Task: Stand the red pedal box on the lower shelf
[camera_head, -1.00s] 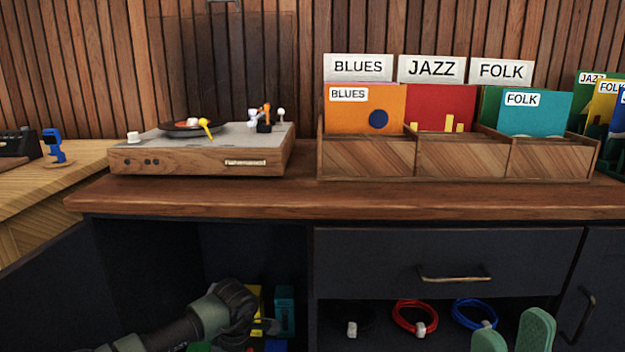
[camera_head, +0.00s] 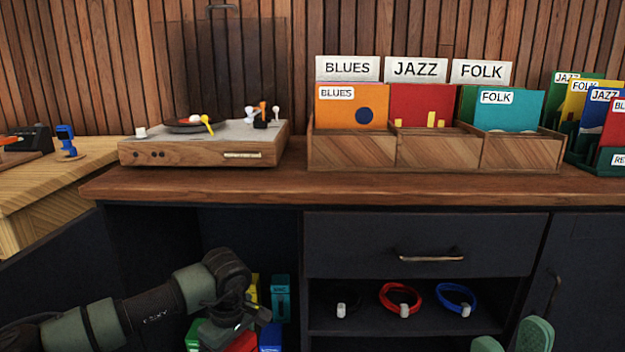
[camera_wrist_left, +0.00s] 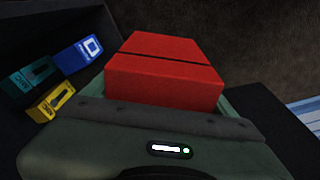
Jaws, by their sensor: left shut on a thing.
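The red pedal box (camera_wrist_left: 165,72) is held in my left gripper in the left wrist view. A small part of the red box (camera_head: 243,342) also shows below my left gripper (camera_head: 235,335) in the head view, low in the open left compartment of the cabinet. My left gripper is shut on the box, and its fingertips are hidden. My right gripper (camera_head: 512,340) shows at the bottom right edge in the head view. Its two green fingers are apart with nothing between them. The lower shelf under the box is hidden by my arm.
Yellow (camera_wrist_left: 50,101), teal (camera_wrist_left: 28,77) and blue (camera_wrist_left: 78,54) boxes stand close to the left of the red box in the left wrist view. A green box (camera_head: 192,335) shows low left. An open shelf (camera_head: 375,322) holds coiled cables. A turntable (camera_head: 205,150) stands above.

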